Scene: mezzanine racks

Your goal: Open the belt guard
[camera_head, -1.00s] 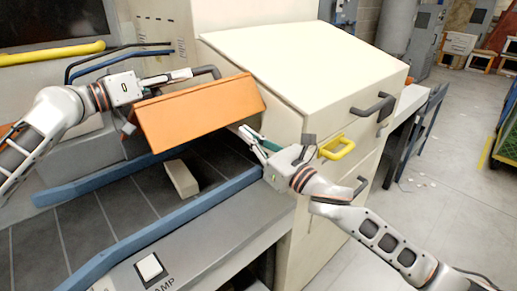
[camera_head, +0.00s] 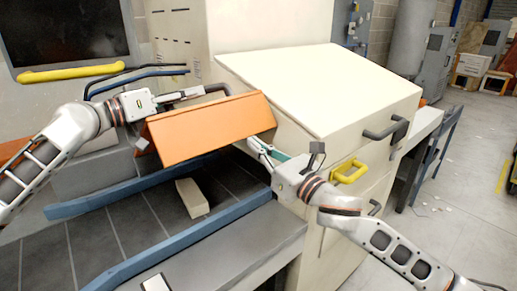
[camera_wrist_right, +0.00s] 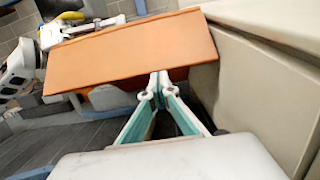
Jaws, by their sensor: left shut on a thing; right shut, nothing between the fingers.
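The orange belt guard (camera_head: 205,132) is a folded panel tilted up above the dark belt (camera_head: 130,220), with a gap beneath it. A dark bar handle (camera_head: 217,88) shows at its upper edge. My left gripper (camera_head: 192,93) is shut on that handle. My right gripper (camera_head: 254,145) is shut and empty, close to the guard's lower right edge. In the right wrist view, its closed fingertips (camera_wrist_right: 158,84) are in front of the guard's orange face (camera_wrist_right: 135,52); whether they touch it is unclear.
A beige block (camera_head: 192,198) lies on the belt below the guard. Blue rails (camera_head: 180,238) run along the belt. Open floor (camera_head: 460,200) lies at the right.

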